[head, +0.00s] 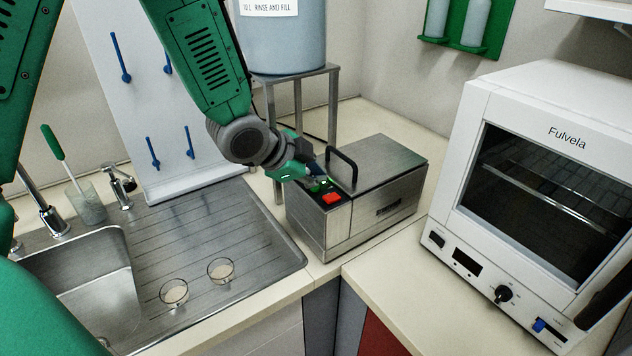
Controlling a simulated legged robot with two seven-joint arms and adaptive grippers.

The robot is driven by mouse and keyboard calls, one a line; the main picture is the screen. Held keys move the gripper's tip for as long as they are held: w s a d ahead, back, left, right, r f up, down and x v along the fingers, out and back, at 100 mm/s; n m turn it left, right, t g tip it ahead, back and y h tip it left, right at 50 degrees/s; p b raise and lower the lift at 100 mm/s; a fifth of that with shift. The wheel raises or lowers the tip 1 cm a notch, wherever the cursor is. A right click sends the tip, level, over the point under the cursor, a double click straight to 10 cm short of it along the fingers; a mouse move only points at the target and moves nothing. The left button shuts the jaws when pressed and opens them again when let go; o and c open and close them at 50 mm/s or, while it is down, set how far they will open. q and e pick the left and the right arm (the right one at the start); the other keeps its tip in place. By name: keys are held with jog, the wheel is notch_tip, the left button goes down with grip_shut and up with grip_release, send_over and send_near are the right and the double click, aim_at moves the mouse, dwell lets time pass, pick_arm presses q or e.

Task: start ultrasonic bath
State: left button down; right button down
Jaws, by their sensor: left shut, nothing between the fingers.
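The ultrasonic bath (385,205) is a steel box with a closed lid and a black handle (342,165), standing on the corner of the worktop. Its control panel at the left end has a red button (332,198) and a green part, partly hidden by my gripper. My left gripper (318,184) is shut and empty. Its fingertips are right over the panel, at the green part beside the red button; I cannot tell whether they touch it. My right gripper is not in view.
A sink with a ribbed drainboard (225,225) lies at left, with two glass dishes (221,270) on it. A metal stand (328,105) with a large container (285,45) is behind the bath. A white oven (560,130) stands at right. The worktop between bath and oven is clear.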

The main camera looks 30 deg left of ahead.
aim_at(315, 187)
pick_arm(q)
jog(key=shift+d, duration=0.2)
jog(key=shift+a+r+p, duration=0.2)
jog(key=shift+r+p, duration=0.15)
jog(key=r+p, duration=0.4)
jog(key=r, duration=0.1)
jog(key=shift+a+p, duration=0.2)
jog(key=shift+p, duration=0.2)
jog(key=shift+d+r, duration=0.15)
jog(key=shift+r, duration=0.05)
jog(key=shift+d, duration=0.15)
jog(key=shift+a+f, duration=0.15)
jog(key=shift+a, duration=0.3)
jog(key=shift+d, duration=0.2)
